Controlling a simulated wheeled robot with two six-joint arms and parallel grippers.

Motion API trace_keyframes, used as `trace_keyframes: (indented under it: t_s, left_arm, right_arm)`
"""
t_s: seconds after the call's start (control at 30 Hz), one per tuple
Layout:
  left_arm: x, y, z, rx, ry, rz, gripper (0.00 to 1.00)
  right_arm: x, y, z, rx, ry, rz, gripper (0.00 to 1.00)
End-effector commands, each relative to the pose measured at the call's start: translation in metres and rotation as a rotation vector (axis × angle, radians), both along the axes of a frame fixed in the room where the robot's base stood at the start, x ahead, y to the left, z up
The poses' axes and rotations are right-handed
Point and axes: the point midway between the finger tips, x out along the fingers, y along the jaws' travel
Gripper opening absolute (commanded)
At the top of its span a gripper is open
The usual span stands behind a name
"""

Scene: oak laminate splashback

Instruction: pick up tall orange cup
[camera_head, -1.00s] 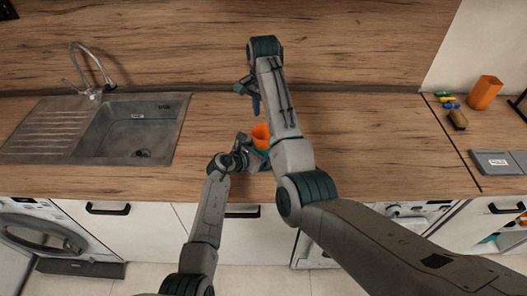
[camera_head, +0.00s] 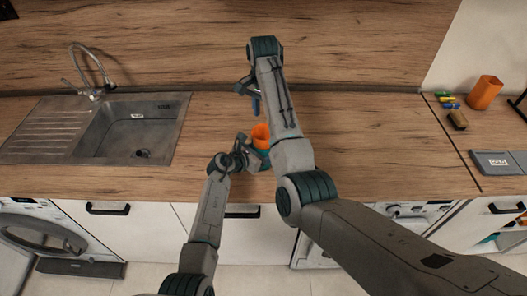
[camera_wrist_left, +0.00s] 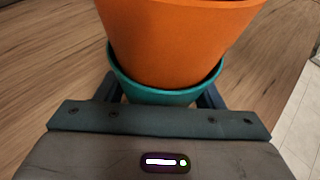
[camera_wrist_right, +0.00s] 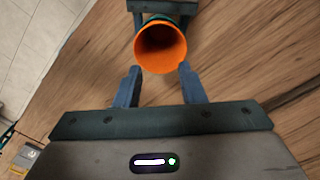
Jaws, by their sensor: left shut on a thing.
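An orange cup (camera_head: 260,134) sits nested in a teal cup (camera_wrist_left: 165,95) over the counter's front part. In the left wrist view the orange cup (camera_wrist_left: 175,40) rises out of the teal one. My left gripper (camera_head: 246,154) is shut on the teal cup, one finger on each side. My right gripper (camera_head: 255,106) is open and empty, above and behind the cups. The right wrist view looks into the orange cup's open mouth (camera_wrist_right: 161,47), beyond the fingertips. Another orange cup (camera_head: 486,92) stands upright on the right counter.
A sink (camera_head: 131,133) with a tap is at the left. On the right counter are a brown item (camera_head: 458,119), small coloured pieces (camera_head: 446,98) and a grey flat device (camera_head: 497,163). The middle counter (camera_head: 380,140) is clear right of my right arm.

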Motion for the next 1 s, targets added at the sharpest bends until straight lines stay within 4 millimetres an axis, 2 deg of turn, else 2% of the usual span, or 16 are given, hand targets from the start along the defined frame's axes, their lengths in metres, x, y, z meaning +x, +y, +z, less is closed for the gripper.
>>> trace_keyframes:
  t_s: [0.13, 0.27, 0.4, 0.43, 0.63, 0.8, 1.0]
  left_arm:
    - [0.0, 0.0, 0.0, 0.0, 0.0, 0.0, 0.39]
    - [0.0, 0.0, 0.0, 0.0, 0.0, 0.0, 0.39]
    - [0.0, 0.0, 0.0, 0.0, 0.0, 0.0, 0.39]
    - [0.0, 0.0, 0.0, 0.0, 0.0, 0.0, 0.39]
    - [0.0, 0.0, 0.0, 0.0, 0.0, 0.0, 0.39]
    - [0.0, 0.0, 0.0, 0.0, 0.0, 0.0, 0.39]
    - [0.0, 0.0, 0.0, 0.0, 0.0, 0.0, 0.39]
  right_arm:
    - [0.0, 0.0, 0.0, 0.0, 0.0, 0.0, 0.38]
    - [0.0, -0.003, -0.006, 0.015, -0.003, -0.014, 0.64]
    - [0.003, -0.015, -0.034, 0.109, -0.026, -0.089, 0.91]
    - [0.003, -0.019, -0.042, 0.143, -0.033, -0.117, 0.94]
    - [-0.001, -0.05, -0.099, 0.424, -0.086, -0.365, 0.94]
    - [-0.011, -0.052, -0.118, 0.678, -0.057, -0.507, 0.94]
    - [-0.028, -0.064, -0.126, 0.969, 0.013, -0.692, 0.94]
